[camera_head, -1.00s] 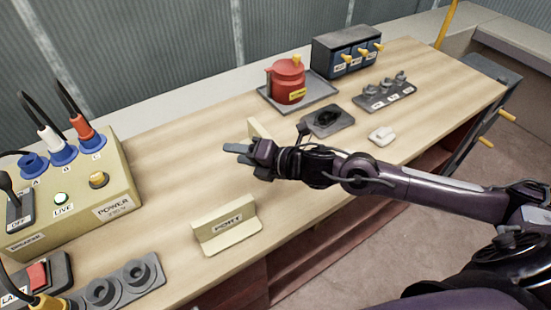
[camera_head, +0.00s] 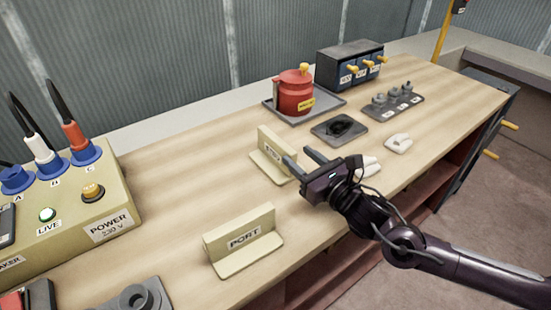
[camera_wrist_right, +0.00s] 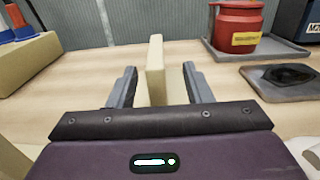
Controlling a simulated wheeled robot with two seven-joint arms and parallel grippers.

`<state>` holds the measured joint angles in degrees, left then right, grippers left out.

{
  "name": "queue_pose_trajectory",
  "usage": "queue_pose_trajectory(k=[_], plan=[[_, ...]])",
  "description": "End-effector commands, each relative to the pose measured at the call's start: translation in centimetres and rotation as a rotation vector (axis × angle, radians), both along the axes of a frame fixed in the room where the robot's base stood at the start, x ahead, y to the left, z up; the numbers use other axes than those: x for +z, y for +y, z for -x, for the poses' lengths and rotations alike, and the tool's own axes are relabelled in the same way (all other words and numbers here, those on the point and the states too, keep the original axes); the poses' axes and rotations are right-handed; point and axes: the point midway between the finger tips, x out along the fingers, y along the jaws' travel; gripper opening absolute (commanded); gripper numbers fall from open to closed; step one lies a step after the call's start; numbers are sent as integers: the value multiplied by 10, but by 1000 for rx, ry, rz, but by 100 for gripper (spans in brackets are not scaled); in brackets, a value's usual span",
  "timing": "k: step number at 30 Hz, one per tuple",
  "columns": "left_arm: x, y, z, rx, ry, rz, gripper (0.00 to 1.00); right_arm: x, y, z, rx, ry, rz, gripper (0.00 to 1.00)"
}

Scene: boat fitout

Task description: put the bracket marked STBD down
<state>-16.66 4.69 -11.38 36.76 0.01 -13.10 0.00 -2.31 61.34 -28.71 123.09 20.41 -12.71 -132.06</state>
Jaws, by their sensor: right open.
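The bracket marked STBD (camera_head: 272,145) is a cream, L-shaped piece standing upright on the wooden bench. Its label is partly readable in the head view. My right gripper (camera_head: 301,158) is open, just to the right and front of the bracket. In the right wrist view the bracket's upright plate (camera_wrist_right: 156,68) stands between the two spread fingers, with visible gaps on both sides. The bracket marked PORT (camera_head: 242,240) stands nearer on the bench, apart from my gripper. My left gripper does not show.
A red pot (camera_head: 294,92) stands on a grey tray (camera_head: 330,102) behind. The power box (camera_head: 75,205) is at left. Bare bench lies between it and the brackets.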

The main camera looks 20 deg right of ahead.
Motion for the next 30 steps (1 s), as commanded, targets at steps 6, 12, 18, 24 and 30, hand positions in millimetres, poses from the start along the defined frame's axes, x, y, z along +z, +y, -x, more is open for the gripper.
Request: queue_pose_trajectory(k=[6, 12, 18, 24, 30], plan=[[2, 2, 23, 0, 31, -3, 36, 3, 7, -16, 2, 1, -4, 45], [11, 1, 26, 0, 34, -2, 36, 8, 20, -38, 2, 0, -8, 45], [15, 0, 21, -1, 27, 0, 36, 4, 27, -59, 2, 3, -3, 45], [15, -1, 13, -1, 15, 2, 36, 3, 28, -61, 4, 4, -2, 45], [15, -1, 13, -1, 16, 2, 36, 3, 28, -61, 3, 3, -2, 27]])
